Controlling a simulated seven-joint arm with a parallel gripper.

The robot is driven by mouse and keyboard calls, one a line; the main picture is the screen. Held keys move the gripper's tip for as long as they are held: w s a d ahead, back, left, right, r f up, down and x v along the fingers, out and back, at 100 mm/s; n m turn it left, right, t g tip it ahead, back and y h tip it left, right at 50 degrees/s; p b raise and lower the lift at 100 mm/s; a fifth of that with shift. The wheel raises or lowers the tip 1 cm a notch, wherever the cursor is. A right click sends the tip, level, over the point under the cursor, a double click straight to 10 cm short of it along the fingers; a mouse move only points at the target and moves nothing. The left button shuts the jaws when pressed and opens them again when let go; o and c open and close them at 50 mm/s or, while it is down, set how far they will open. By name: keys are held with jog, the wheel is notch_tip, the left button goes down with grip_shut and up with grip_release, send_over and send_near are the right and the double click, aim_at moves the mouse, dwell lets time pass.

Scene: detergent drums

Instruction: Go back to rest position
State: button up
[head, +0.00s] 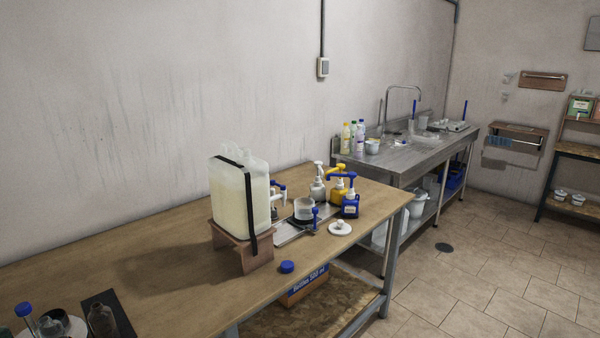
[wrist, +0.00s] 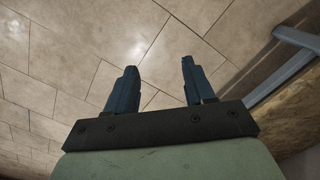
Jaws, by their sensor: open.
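My gripper (wrist: 160,80) shows in the wrist view, with its two dark fingers apart and nothing between them. Floor tiles lie beyond the fingertips. My gripper and arm do not show in the head view. In the head view a large translucent drum (head: 232,198) with a black strap stands on a wooden stand (head: 240,249) on the wooden table (head: 150,270). A tap is on the drum's right side, above a metal tray (head: 292,233) that holds a pale cup (head: 304,208).
Several pump bottles, one of them blue (head: 350,206), stand at the table's right end. A white lid (head: 340,228) and a blue cap (head: 287,267) lie near its front edge. Glassware stands at the lower left. A steel sink bench (head: 400,160) is behind.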

jog(key=s+a+f+g, duration=0.1)
jog(key=s+a+g, duration=0.2)
jog(key=s, duration=1)
jog(key=s+a+f+g, duration=0.1)
jog(key=s+a+g, duration=0.2)
jog(key=s, duration=1)
jog(key=a, duration=0.2)
jog(key=shift+s+a+f+n, duration=0.25)
jog(key=shift+a+f+n, duration=0.05)
jog(key=shift+a+n, duration=0.1)
